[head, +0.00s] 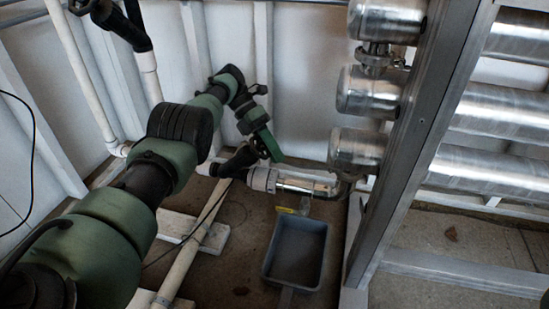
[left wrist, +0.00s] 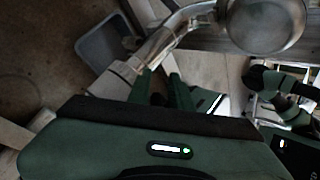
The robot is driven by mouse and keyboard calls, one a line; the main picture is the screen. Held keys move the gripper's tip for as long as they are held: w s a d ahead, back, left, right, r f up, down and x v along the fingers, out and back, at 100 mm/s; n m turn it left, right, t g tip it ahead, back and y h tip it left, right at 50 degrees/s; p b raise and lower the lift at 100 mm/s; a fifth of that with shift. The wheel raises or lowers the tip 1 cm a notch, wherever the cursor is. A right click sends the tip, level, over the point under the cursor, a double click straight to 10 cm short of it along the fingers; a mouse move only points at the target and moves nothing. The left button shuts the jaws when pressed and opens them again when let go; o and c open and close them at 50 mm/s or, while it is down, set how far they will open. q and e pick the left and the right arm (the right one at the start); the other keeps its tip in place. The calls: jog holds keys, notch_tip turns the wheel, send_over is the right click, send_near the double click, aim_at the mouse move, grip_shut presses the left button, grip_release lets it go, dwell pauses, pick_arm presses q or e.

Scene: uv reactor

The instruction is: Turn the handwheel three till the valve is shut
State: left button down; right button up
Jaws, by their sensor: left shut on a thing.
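In the head view, the black valve (head: 238,160) sits low on the white and steel pipe run, just left of the steel fitting. My left gripper (head: 268,145) reaches down to it from above, its green fingers at the valve's right side. In the left wrist view the two green fingers (left wrist: 163,88) are closed about a dark part, which I take to be the handwheel (left wrist: 158,99). Most of the wheel is hidden by the fingers and gripper body, so its number and turn cannot be read. My right gripper does not show clearly in either view.
A grey tray (head: 297,252) stands on the floor below the pipe. Steel canisters (head: 357,150) and a metal frame post (head: 420,130) rise to the right. Another black valve (head: 122,22) is at upper left. White pipes (head: 180,265) cross the floor.

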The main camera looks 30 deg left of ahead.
pick_arm(q)
jog(key=shift+s+f, duration=0.2)
jog(key=c, duration=1.4)
grip_release()
jog(key=shift+o, duration=0.2)
jog(key=shift+a, duration=0.1)
jog(key=shift+r, duration=0.25)
